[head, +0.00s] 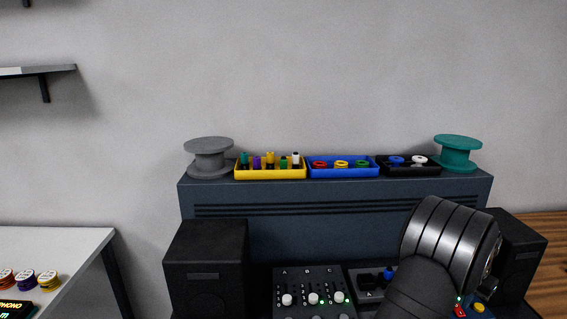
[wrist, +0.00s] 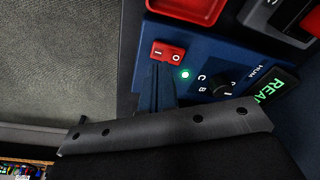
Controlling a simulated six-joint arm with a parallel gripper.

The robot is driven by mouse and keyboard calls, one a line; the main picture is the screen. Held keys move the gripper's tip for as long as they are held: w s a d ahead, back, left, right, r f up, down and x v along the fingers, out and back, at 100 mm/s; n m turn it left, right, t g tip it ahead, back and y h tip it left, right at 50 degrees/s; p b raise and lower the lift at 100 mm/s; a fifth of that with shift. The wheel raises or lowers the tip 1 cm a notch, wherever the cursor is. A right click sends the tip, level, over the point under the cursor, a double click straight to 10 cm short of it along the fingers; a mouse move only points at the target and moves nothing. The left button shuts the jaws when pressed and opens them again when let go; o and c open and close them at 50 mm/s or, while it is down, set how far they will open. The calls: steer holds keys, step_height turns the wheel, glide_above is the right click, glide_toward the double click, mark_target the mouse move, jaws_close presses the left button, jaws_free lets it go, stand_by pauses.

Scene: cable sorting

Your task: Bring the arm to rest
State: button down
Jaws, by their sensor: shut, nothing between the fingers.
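My arm (head: 450,240) shows at the lower right in the head view, bent over the desk equipment; its gripper is out of sight there. In the wrist view my gripper (wrist: 154,68) is shut and empty. Its dark fingertips are close to a red rocker switch (wrist: 167,53) on a blue panel (wrist: 205,62); I cannot tell whether they touch it. A green light (wrist: 184,73) glows beside the switch. A black knob (wrist: 222,90) and a partly visible green-lettered display (wrist: 272,92) are to the right.
A dark cabinet (head: 330,215) carries yellow (head: 270,174), blue (head: 343,173) and black (head: 410,171) trays between a grey spool (head: 209,160) and a teal spool (head: 457,155). Black boxes (head: 207,265) (head: 522,255) flank a knob panel (head: 312,275). A white table (head: 60,245) is left.

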step_height(320, 180, up, 4)
steer(key=shift+f, duration=0.15)
step_height(320, 180, down, 6)
steer(key=shift+f, duration=0.1)
steer(key=s+a+r+m+t, duration=0.1)
steer(key=r+m, duration=0.5)
steer(key=r, duration=0.7)
steer(key=shift+s+a+r+h, duration=0.25)
steer(key=shift+s+a+h, duration=0.25)
steer(key=shift+a, duration=0.55)
